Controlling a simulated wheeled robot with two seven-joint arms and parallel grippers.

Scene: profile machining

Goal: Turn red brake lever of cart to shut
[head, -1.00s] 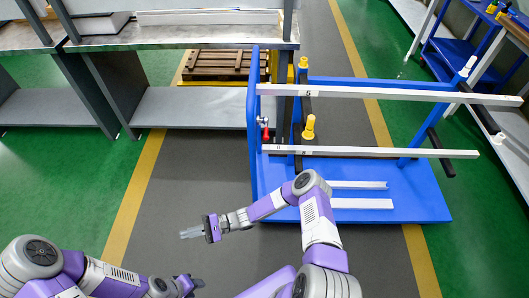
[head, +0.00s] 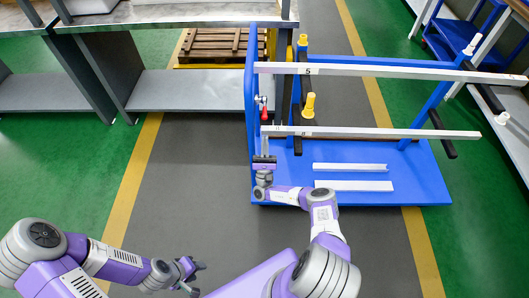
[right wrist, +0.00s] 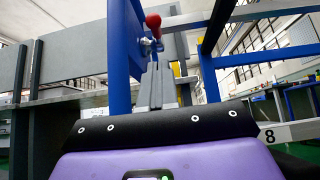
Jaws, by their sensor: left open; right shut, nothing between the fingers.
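The blue cart (head: 348,172) stands at the centre right. Its red brake lever (head: 265,114) is on the cart's left end post, below a small metal pivot (head: 260,99). The red knob also shows in the right wrist view (right wrist: 153,21), above my right gripper's fingers (right wrist: 156,85). My right gripper (head: 264,140) is shut and empty, just in front of the lever, pointing toward it. I cannot tell whether the fingertips touch it. My left gripper (head: 198,279) is open and empty over the floor at the bottom, away from the cart.
White profiles (head: 370,132) lie across the cart, with shorter ones (head: 350,167) on its lower deck. Yellow posts (head: 308,105) stand inside it. A grey workbench (head: 190,108) is at the back left, with a wooden pallet (head: 214,42) behind. Grey floor left of the cart is clear.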

